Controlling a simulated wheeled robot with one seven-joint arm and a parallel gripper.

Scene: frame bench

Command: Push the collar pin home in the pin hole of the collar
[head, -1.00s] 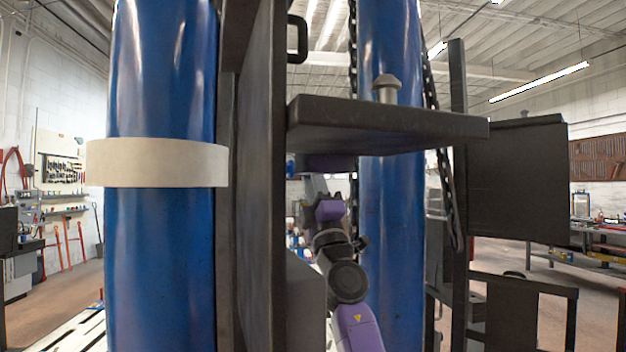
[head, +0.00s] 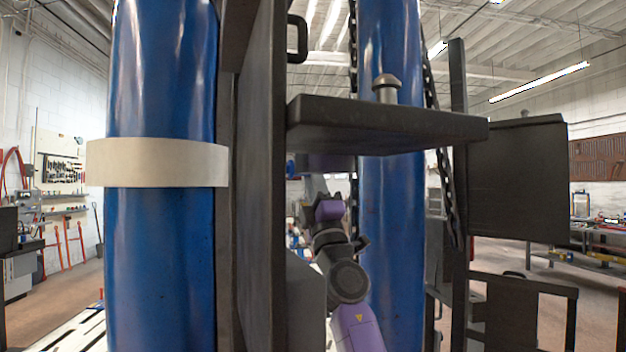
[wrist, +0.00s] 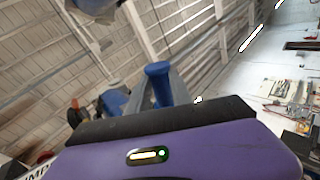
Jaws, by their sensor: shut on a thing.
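My gripper (wrist: 160,92) shows in the wrist view as two grey fingers beyond its purple body, shut on a blue, round-headed piece (wrist: 158,71) that looks like the collar pin. In the head view my purple wrist sits under a dark shelf, behind a dark upright panel. The fingers and the held piece are hidden or cannot be made out there. I cannot pick out the collar or its pin hole for certain in either view, nor tell how the held piece stands to the hole.
A dark upright panel (head: 258,190) and a dark shelf (head: 385,122) crowd my arm. A metal knob (head: 386,86) stands on the shelf. Blue cylinders stand left (head: 160,255) and behind (head: 392,220); the left one has a pale band (head: 157,163). A chain (head: 446,190) hangs at right.

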